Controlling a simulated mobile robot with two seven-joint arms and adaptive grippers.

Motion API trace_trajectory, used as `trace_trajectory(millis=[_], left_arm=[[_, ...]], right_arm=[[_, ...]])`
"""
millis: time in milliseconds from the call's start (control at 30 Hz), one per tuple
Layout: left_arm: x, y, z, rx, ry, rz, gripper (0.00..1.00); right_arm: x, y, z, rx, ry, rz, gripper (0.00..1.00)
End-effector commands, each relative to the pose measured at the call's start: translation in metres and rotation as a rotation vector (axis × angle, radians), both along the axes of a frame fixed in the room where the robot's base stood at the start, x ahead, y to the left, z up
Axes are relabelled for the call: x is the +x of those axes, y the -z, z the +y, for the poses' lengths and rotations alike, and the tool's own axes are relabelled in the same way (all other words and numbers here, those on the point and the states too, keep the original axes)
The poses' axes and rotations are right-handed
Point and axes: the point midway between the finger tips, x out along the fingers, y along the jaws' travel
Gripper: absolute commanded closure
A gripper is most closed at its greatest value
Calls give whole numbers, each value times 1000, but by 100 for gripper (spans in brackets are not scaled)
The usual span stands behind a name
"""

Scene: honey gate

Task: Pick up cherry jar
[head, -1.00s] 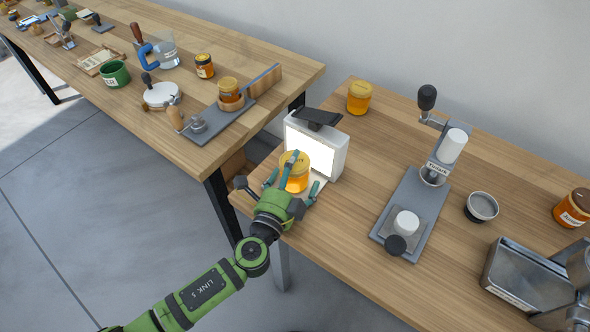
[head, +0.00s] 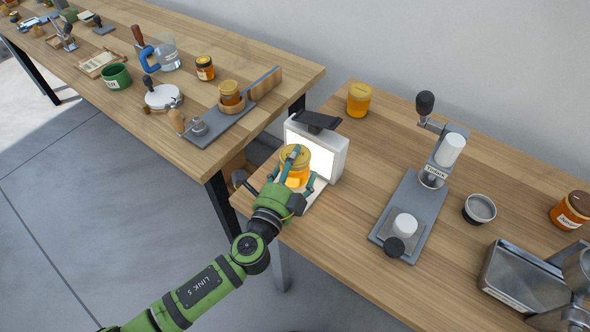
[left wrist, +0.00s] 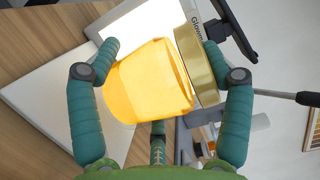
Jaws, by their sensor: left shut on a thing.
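My left gripper (head: 296,172) is shut on a gold-lidded amber jar (head: 294,157) in front of the lit white panel. In the left wrist view, the green fingers (left wrist: 160,85) are on both sides of this glowing yellow jar (left wrist: 150,82), near its lid. No label can be read on it, and I cannot tell whether its base clears the white plate (head: 314,196). Two other jars have dark lids: one (head: 205,68) on the left table and one (head: 571,211) at the right edge. I cannot tell which jar is cherry. My right gripper is out of view.
The lit panel (head: 328,156) stands just behind the held jar. Another amber jar (head: 359,99) stands near the back edge. A grey press stand (head: 411,215), a small dark bowl (head: 480,208) and a metal box (head: 522,277) are to the right. A gap separates the two tables.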

Motion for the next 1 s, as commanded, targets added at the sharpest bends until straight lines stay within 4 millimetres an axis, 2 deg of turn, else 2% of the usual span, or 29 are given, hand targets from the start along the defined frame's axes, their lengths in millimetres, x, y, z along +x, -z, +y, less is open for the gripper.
trace_trajectory(millis=[33,300,600,867,967,1000], left_arm=[[1,-21,0,-6,1,-7,77],[-31,-51,-55,-9,3,-5,77],[-53,-76,-91,-5,2,-4,77],[-59,-83,-100,-2,0,-6,77],[-59,-81,-91,-2,-15,-2,77],[-59,-80,-82,-3,-29,-1,77]], right_arm=[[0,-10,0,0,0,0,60],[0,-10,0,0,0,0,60],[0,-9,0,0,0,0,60],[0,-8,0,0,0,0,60],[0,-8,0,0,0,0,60],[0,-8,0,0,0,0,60]])
